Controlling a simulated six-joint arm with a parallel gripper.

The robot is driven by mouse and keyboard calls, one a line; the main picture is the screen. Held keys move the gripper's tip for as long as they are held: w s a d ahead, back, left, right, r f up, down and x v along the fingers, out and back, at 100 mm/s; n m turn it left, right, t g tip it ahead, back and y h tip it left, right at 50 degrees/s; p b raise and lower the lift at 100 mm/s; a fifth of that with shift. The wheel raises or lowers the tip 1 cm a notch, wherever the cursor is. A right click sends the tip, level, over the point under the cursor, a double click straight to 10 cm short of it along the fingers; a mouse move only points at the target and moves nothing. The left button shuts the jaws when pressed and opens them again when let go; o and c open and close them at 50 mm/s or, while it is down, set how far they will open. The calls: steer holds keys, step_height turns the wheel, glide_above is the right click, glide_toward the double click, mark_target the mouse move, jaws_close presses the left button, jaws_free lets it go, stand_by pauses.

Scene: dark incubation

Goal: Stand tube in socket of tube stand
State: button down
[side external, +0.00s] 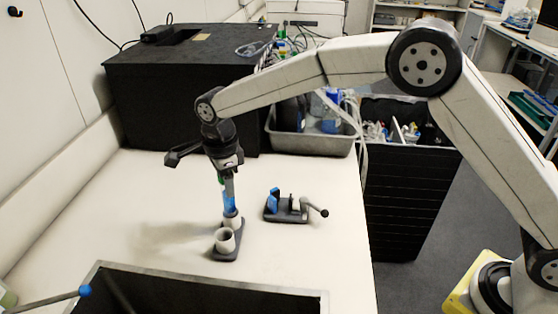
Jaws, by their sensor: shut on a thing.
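My gripper (226,178) points down over the white bench and is shut on the tube. The tube (230,202) is upright, with blue content and a bit of green near its top between the fingers. The tube stand (222,257) has a dark base with two white round sockets, one behind the other. The tube's lower end is at the rear socket (234,222); I cannot tell whether it is inside it or just above or behind it. The front socket (225,240) looks empty.
A small dark device (287,215) with a blue part and a black-knobbed lever stands right of the stand. A large black box (180,85) is at the back. A dark open-topped box (190,295) lies at the front. The bench left of the stand is clear.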

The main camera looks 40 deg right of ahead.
steer(key=shift+f, duration=1.9)
stand_by(1.4)
steer(key=shift+c, duration=0.7)
jaws_free()
steer(key=shift+c, duration=0.6)
steer(key=shift+r, duration=0.1)
steer(key=shift+r, duration=2.9)
